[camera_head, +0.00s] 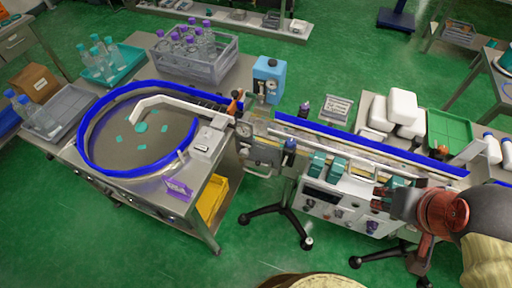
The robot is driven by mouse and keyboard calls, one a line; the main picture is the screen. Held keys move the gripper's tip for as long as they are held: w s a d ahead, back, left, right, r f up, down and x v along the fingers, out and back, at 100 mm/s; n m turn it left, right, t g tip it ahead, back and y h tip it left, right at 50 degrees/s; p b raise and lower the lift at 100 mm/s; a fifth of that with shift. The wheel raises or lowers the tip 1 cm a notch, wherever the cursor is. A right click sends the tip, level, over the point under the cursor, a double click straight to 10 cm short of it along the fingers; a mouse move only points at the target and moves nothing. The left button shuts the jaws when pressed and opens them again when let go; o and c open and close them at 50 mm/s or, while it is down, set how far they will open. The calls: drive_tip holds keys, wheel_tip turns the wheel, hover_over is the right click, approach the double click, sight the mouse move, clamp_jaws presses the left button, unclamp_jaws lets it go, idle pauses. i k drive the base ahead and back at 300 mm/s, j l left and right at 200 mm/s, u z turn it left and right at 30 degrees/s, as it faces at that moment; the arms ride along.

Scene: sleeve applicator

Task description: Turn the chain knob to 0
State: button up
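A white control box (345,201) stands under the conveyor, with a dark display and a row of small dark knobs on its front. One knob (308,204) is at the left, one (338,213) is in the middle and one (372,227) is at the right. The labels are too small to read, so I cannot tell which is the chain knob or where its pointer stands. My gripper (378,196) comes in from the right, over the right end of the box and above the right knob. It looks apart from the knobs. Its finger opening is too small to judge.
Teal blocks (317,163) stand along the conveyor (370,152) above the box. A round turntable with a blue rim (82,150) is at the left. White containers (402,106) and a green tray (448,131) lie behind. The green floor in front is mostly clear.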

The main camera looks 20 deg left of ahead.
sight(244, 153)
drive_tip(key=u, duration=1.3)
